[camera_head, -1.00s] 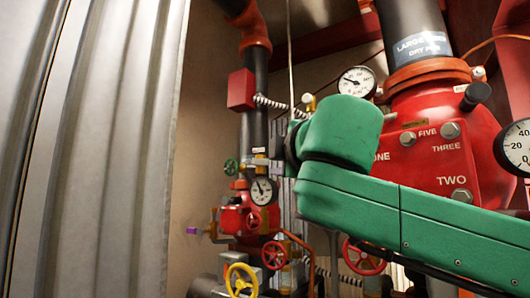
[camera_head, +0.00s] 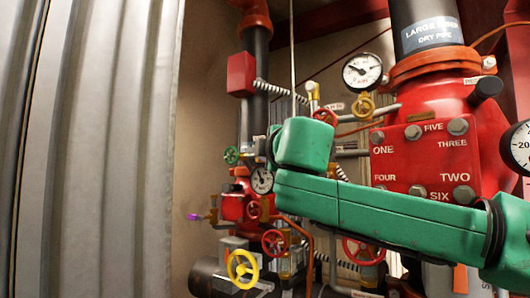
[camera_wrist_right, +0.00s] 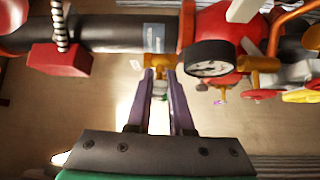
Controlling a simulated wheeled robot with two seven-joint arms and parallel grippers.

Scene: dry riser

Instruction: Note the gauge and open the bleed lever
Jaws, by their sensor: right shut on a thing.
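My right gripper (camera_wrist_right: 160,76) shows in the right wrist view, its two purple fingers close around a small pale part (camera_wrist_right: 160,88) just below a brass fitting (camera_wrist_right: 158,62). I cannot tell for certain that this part is the bleed lever. In the head view my green right arm hides this gripper. A round white gauge (camera_head: 362,70) with a dark needle stands left of the large dry-pipe valve (camera_head: 425,155); its reading is too small to read. A smaller gauge (camera_head: 262,181) sits on the left red valve. In the wrist view a black-rimmed gauge (camera_wrist_right: 210,68) is right of the fingers. My left gripper is out of view.
A yellow handwheel (camera_head: 242,266) and red handwheels (camera_head: 274,242) crowd the lower pipes. A red box (camera_head: 241,74) with a coiled conduit is at upper left. Another gauge (camera_head: 517,148) is cut off at the right edge. Corrugated metal (camera_head: 95,150) fills the left.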

